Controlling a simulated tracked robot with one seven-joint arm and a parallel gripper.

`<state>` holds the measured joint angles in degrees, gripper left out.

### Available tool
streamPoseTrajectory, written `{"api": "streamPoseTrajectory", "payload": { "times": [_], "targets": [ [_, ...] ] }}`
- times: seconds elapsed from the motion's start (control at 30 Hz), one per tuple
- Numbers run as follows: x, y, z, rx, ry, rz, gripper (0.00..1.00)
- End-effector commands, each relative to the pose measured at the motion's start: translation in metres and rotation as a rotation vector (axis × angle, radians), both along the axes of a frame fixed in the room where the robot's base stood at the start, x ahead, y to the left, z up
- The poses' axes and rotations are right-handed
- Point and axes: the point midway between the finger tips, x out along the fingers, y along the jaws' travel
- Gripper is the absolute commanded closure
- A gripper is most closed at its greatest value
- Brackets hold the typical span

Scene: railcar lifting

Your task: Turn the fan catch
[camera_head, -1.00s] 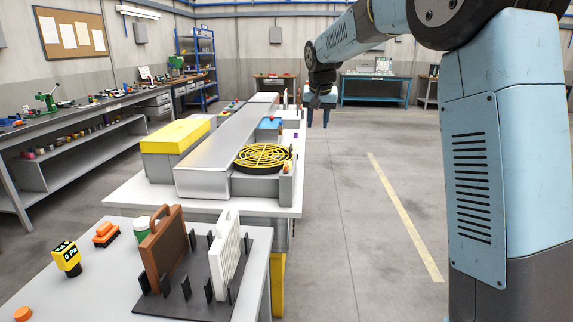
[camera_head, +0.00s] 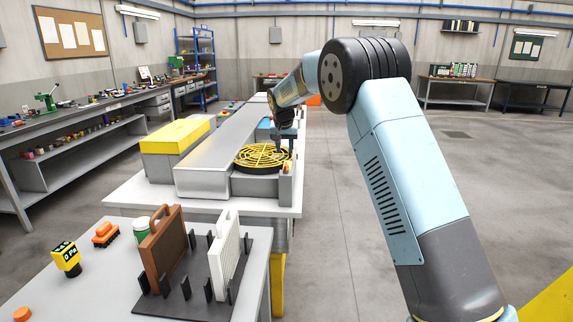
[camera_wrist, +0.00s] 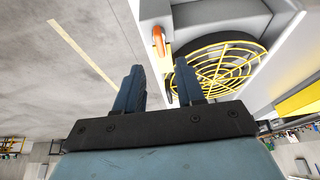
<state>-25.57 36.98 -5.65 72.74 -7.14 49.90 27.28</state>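The round fan (camera_head: 263,157) has a yellow grille and sits on the grey machine on the white-topped table. The small orange fan catch (camera_head: 286,167) stands on a grey block at the fan's right side. In the wrist view the catch (camera_wrist: 159,42) shows upright beside the yellow grille (camera_wrist: 215,62). My gripper (camera_head: 284,148) is over the right part of the fan, close to the catch. In the wrist view my gripper (camera_wrist: 160,80) has its two fingers apart with nothing between them. The catch lies beyond the fingertips, apart from them.
A long grey casing (camera_head: 215,150) and a yellow-topped box (camera_head: 176,135) are left of the fan. In front, a black rack (camera_head: 205,290) holds a brown and a white panel. Open floor (camera_head: 335,190) lies to the right.

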Motion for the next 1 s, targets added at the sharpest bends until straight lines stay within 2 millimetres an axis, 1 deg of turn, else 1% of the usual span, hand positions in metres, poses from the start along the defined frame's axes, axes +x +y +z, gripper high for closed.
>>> {"api": "streamPoseTrajectory", "payload": {
  "times": [0.03, 0.2, 0.33, 0.5, 0.67, 0.93, 0.97, 1.0],
  "targets": [
    [0.003, -0.001, -0.010, -0.001, 0.003, 0.000, 0.62],
    [0.015, -0.001, -0.037, -0.001, 0.002, 0.000, 0.62],
    [0.022, -0.001, -0.056, -0.001, 0.002, 0.000, 0.62],
    [0.029, -0.001, -0.072, 0.000, 0.001, 0.001, 0.62],
    [0.032, -0.001, -0.079, 0.001, 0.000, 0.001, 0.62],
    [0.033, 0.000, -0.080, 0.001, -0.001, 0.001, 0.62],
    [0.033, 0.000, -0.080, 0.001, 0.000, 0.001, 0.63],
    [0.033, 0.000, -0.079, 0.001, 0.000, 0.001, 0.67]
  ]
}}
